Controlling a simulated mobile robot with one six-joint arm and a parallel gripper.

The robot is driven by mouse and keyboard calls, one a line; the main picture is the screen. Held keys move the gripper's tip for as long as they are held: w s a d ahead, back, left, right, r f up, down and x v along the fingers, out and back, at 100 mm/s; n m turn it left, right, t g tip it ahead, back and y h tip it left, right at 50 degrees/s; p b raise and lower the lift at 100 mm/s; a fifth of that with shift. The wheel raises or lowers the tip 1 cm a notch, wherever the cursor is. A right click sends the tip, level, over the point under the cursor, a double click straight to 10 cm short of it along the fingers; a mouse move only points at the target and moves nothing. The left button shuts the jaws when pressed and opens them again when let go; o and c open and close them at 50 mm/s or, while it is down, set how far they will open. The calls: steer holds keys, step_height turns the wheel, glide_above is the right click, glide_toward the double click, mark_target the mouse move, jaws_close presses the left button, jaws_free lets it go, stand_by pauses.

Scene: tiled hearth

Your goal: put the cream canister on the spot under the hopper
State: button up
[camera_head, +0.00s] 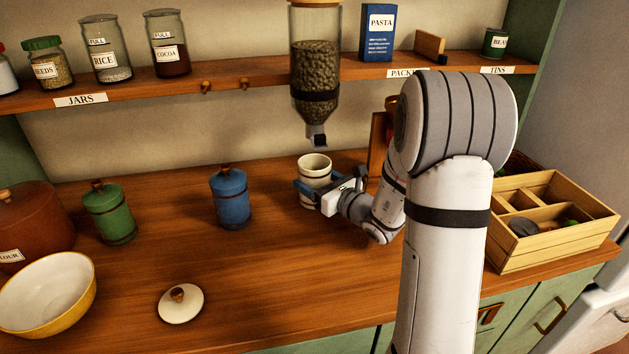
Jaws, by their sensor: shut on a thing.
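The cream canister (314,166) stands upright and lidless at the back middle of the wooden counter, with dark bands around it. My gripper (318,188) is shut on it from the front right, with the fingers around its body. The hopper (316,75) is a clear container full of dark beans or pellets, fixed at the shelf, with its spout above the canister. The spot under the hopper is hidden by the canister and gripper. I cannot tell whether the canister touches the counter. A cream lid (181,303) with a wooden knob lies on the counter at the front left.
A blue canister (231,196) and a green canister (109,213) stand to the left. A flour crock (33,222) and a yellow bowl (47,293) are at far left. A wooden divided box (545,250) is at right. The front middle counter is clear.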

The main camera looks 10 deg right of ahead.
steer(key=shift+r, duration=0.1)
steer(key=shift+f, duration=0.2)
steer(key=o, duration=1.1)
steer(key=shift+o, duration=0.2)
steer(key=shift+r, duration=0.1)
steer(key=shift+r, duration=0.25)
steer(key=v, duration=1.2)
steer(key=shift+s+f, duration=0.1)
steer(key=shift+f, duration=0.05)
